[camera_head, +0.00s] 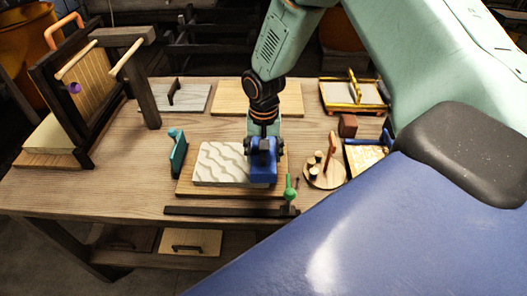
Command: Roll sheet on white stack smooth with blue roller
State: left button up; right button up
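The white stack (217,164) lies on a wooden board (232,190) in the middle of the table, with a wavy grey-and-white sheet surface on top. The blue roller (263,172) is at the right end of the stack and hides that end. My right gripper (263,148) points down from above with its dark fingers around the top of the roller. It appears shut on the roller, and contact between roller and sheet is hard to make out. My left gripper is out of view.
A teal tool (178,152) stands left of the board. A round wooden tray (325,176) is at right. A frame with pegs (85,85) stands at far left.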

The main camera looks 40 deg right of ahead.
jog(key=shift+f, duration=0.15)
jog(key=shift+a, duration=0.1)
jog(key=shift+w+a+b, duration=0.5)
jog(key=shift+w+a, duration=0.2)
jog(key=shift+a, duration=0.2)
